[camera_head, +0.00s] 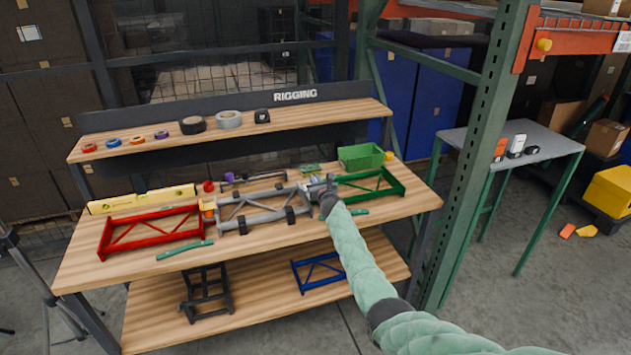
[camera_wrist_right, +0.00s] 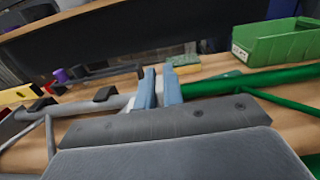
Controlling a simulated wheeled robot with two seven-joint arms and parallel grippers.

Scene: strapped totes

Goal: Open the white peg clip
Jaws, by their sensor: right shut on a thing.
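My right gripper (camera_head: 318,184) is at the joint between the grey frame (camera_head: 262,210) and the green frame (camera_head: 372,186) on the workbench. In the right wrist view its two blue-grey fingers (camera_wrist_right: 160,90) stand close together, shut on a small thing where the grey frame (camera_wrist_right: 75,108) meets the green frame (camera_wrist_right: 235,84). That spot fits the white peg clip, but the fingers hide nearly all of it, and whether it is open cannot be seen. My left gripper is not in view.
A red frame (camera_head: 150,231), a yellow level (camera_head: 140,200) and a green bin (camera_head: 361,156) share the worktop (camera_head: 95,265). A shelf with tape rolls (camera_head: 228,119) runs behind. A green upright post (camera_head: 483,150) stands right of the bench.

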